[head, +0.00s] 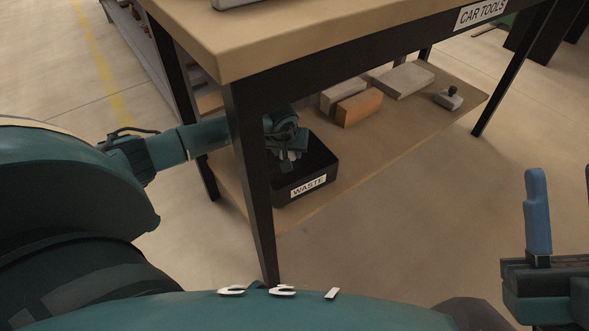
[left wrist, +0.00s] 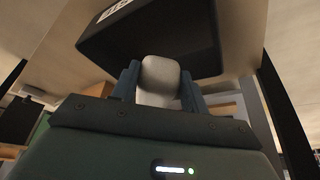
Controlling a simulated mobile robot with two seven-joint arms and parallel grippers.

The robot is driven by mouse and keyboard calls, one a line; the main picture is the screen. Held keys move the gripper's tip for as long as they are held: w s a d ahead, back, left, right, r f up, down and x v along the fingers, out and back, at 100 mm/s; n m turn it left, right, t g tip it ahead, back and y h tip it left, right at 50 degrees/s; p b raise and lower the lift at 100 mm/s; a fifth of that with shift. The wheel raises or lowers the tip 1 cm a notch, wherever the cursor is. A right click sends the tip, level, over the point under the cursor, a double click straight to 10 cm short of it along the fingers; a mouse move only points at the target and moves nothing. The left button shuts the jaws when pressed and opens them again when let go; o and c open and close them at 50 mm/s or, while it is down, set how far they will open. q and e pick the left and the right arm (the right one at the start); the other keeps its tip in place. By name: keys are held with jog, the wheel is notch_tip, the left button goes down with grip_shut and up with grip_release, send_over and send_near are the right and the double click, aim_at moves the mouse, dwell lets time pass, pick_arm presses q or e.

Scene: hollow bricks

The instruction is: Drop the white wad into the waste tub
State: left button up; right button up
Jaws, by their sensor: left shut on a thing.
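The waste tub (head: 318,193) is a black open box labelled WASTE on the lower shelf, behind the table's front leg. My left gripper (head: 290,160) reaches in under the tabletop and points down at the tub's opening. In the left wrist view, the left gripper (left wrist: 159,88) is shut on the white wad (left wrist: 160,76), a pale rounded lump between its blue fingers. The black tub (left wrist: 95,42) is just beyond the fingertips there. In the head view the wad is mostly hidden by the gripper. My right gripper (head: 562,208) is open and empty at the right edge.
The tabletop (head: 300,35) overhangs my left arm, and a black leg (head: 254,180) stands before the tub. Grey bricks (head: 403,80), an orange brick (head: 359,107) and a small grey thing with a dark knob (head: 449,98) are on the shelf (head: 400,135). Floor at right is clear.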

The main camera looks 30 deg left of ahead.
pick_arm(q)
jog(key=o, duration=1)
jog(key=shift+o, duration=0.2)
jog(key=shift+r, duration=0.2)
jog(key=p+v, duration=0.6)
jog(key=v, duration=0.7)
pick_arm(e)
notch_tip(320, 180, down, 7)
jog(key=m+g+h, duration=0.2)
jog(key=m+h, duration=0.4)
jog(key=shift+s+a, duration=0.3)
jog(key=shift+s, duration=0.1)
pick_arm(q)
jog(key=shift+s+f, duration=0.1)
jog(key=shift+f, duration=0.1)
pick_arm(e)
jog(key=shift+r, duration=0.1)
